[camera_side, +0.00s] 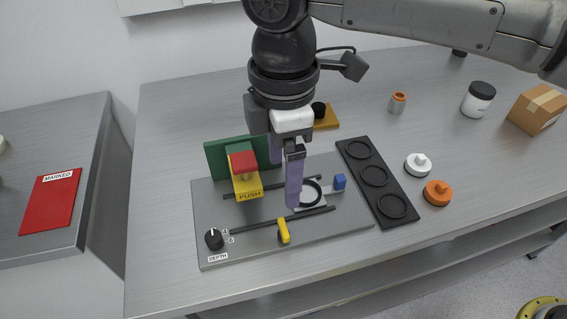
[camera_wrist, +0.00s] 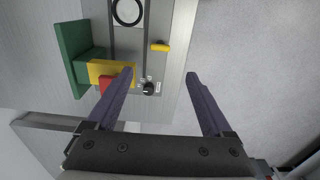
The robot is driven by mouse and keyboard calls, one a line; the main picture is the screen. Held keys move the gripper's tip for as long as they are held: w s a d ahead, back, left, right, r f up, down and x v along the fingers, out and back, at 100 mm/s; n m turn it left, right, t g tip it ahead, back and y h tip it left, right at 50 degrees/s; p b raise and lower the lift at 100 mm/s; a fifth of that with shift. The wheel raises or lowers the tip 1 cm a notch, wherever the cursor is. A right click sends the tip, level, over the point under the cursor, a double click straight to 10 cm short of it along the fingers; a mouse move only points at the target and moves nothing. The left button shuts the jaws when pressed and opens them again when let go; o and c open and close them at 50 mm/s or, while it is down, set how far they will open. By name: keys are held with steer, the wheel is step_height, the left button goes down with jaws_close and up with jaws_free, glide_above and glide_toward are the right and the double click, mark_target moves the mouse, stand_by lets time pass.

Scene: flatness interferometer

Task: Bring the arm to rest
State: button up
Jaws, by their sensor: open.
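My gripper (camera_side: 284,186) points down over the grey instrument plate (camera_side: 225,251) in the side view. Its two purple fingers are apart, with nothing seen between them. In the wrist view the open fingers (camera_wrist: 160,74) show a black depth knob (camera_wrist: 148,88) and the plate's edge between and beyond them. The yellow PUSH block (camera_side: 247,188) with a red top (camera_side: 243,162) stands against a green upright plate (camera_side: 215,160), left of the fingers. A black ring on a light base (camera_side: 311,208) is partly hidden behind the front finger.
To the right are a black three-ring tray (camera_side: 359,179), white (camera_side: 418,166) and orange (camera_side: 437,194) knobbed discs, a jar (camera_side: 478,99) and a carton (camera_side: 537,108). A red MARKED mat (camera_side: 49,206) lies on the left table.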

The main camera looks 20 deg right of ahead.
steer(key=w+d+r+m+t+y, duration=0.1)
steer(key=w+d+r+m, duration=0.25)
steer(key=d+r, duration=0.7)
steer(key=s+d+r+m+t, duration=0.2)
steer(key=d+r+m, duration=0.1)
steer(key=d, duration=1.2)
steer(key=s+d+f+m+t, duration=0.25)
steer(key=s+d+m, duration=0.25)
steer(key=s+d, duration=0.6)
steer(key=s+d+f+m, duration=0.2)
steer(key=s+f+m, duration=0.1)
steer(key=f, duration=0.3)
steer(key=s+d+f+m+h, duration=0.1)
steer(key=s+d+f+m, duration=0.1)
steer(key=f, duration=0.4)
steer(key=shift+s+d+f+m, duration=0.2)
steer(key=shift+s+d+m, duration=0.05)
steer(key=shift+s+m, duration=0.6)
